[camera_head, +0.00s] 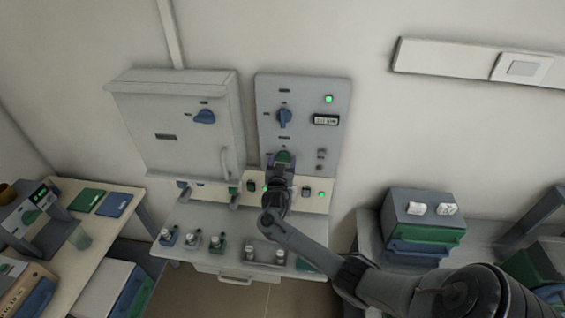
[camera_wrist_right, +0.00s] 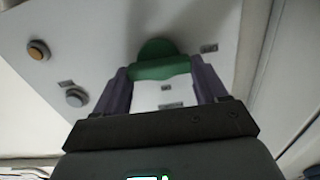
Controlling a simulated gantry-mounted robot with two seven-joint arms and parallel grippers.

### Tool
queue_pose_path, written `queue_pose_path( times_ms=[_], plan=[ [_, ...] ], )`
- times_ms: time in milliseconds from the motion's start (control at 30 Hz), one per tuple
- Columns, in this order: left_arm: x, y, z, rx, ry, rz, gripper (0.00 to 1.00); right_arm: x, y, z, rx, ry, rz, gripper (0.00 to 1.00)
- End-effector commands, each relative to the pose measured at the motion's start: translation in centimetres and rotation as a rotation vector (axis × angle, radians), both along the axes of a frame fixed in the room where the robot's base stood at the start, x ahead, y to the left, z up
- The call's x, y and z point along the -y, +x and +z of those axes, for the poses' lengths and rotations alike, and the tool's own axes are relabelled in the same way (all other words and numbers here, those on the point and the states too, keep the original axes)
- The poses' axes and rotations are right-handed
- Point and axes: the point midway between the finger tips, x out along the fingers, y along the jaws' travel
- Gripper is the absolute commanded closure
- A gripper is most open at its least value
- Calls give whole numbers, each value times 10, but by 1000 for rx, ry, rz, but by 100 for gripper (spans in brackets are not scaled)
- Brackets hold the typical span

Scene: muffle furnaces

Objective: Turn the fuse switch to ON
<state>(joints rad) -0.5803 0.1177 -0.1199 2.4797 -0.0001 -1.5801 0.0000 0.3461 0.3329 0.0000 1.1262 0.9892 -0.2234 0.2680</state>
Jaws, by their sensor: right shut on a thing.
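A grey wall panel (camera_head: 264,98) stands at the centre of the head view. A green rotary knob (camera_head: 284,156) sits low on it; it also shows in the wrist view (camera_wrist_right: 158,52). My right gripper (camera_head: 282,163) reaches it from below. Its two purple fingers are shut on the green knob from both sides in the wrist view (camera_wrist_right: 162,72). A blue rotary knob (camera_head: 284,117) sits higher on the same panel, its handle roughly upright. The labels are too small to read, so I cannot tell which knob is the fuse switch. My left gripper is out of view.
The panel carries a lit green lamp (camera_head: 328,99), a small display (camera_head: 325,120) and round buttons (camera_wrist_right: 38,50). Below, a shelf holds several small items. A box (camera_head: 411,220) stands right.

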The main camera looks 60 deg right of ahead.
Motion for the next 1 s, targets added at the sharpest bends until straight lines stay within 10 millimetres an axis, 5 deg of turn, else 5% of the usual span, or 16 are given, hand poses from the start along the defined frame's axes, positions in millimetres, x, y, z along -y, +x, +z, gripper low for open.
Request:
queue_pose_path(
  times_ms=[1000],
  plan=[
    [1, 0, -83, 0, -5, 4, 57, 2, -5, -7, 777, 351, -2, 58]
  ],
)
